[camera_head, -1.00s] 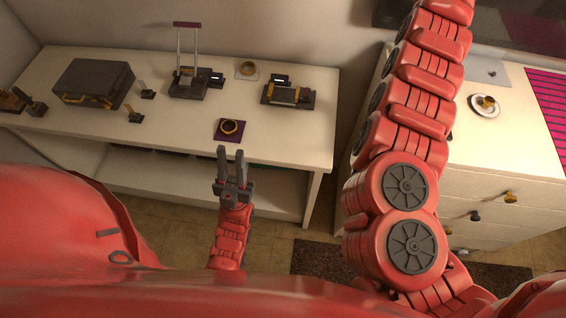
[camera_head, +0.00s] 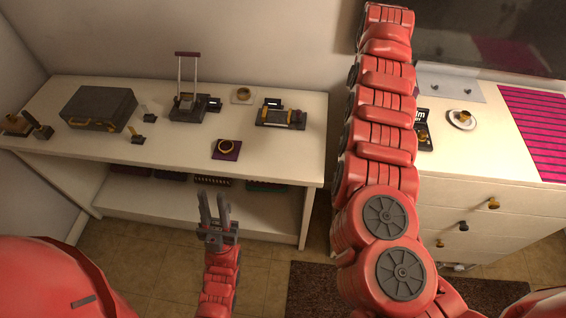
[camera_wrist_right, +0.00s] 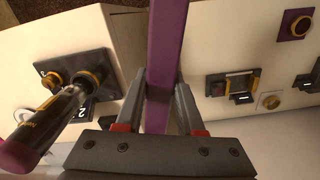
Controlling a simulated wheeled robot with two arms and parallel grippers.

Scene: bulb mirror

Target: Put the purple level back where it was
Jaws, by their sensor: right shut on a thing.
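The purple level (camera_wrist_right: 167,40) is a long purple bar in the right wrist view. My right gripper (camera_wrist_right: 160,84) is shut on it, one finger on each side. The bar runs up out of the picture, and its lower part goes behind the gripper body. In the head view my right arm reaches up past the top edge, so its gripper and the level are not seen there. My left gripper (camera_head: 215,207) is empty, its fingers apart, in front of the white bench.
The white bench (camera_head: 70,155) holds a dark case (camera_head: 100,107), a stand with two upright rods (camera_head: 187,105), a purple plate with a ring (camera_head: 227,149) and a dark device (camera_head: 281,114). A white drawer cabinet (camera_head: 480,200) stands right. A black-and-purple cylinder (camera_wrist_right: 50,125) is by a numbered plate (camera_wrist_right: 80,72).

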